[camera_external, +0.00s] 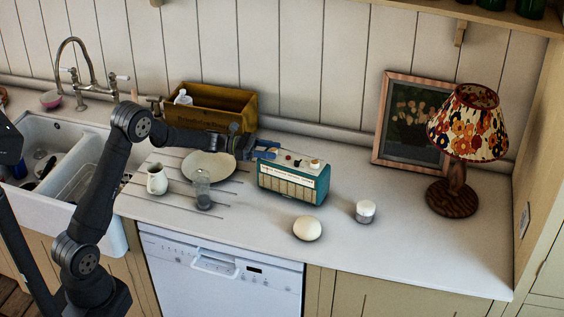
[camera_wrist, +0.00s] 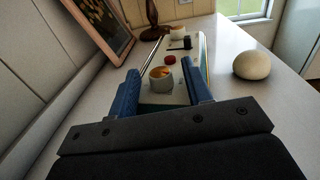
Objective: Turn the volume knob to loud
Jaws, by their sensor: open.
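A teal radio with a cream front (camera_external: 290,184) stands upright on the counter; its top panel carries small controls. My gripper (camera_external: 276,150) reaches in from the left, level with the left end of that top. In the wrist view my gripper (camera_wrist: 160,68) is open, with its two blue fingers on either side of a pale round knob with an orange top (camera_wrist: 161,79). I see a gap on both sides of it. Beyond it on the panel are a red button (camera_wrist: 170,60) and a black control (camera_wrist: 181,44). Labels are too small to read.
A pale round object (camera_external: 307,228) and a small white jar (camera_external: 365,211) lie right of the radio. A framed picture (camera_external: 412,128) and a lamp (camera_external: 466,130) stand behind. The front right counter is clear.

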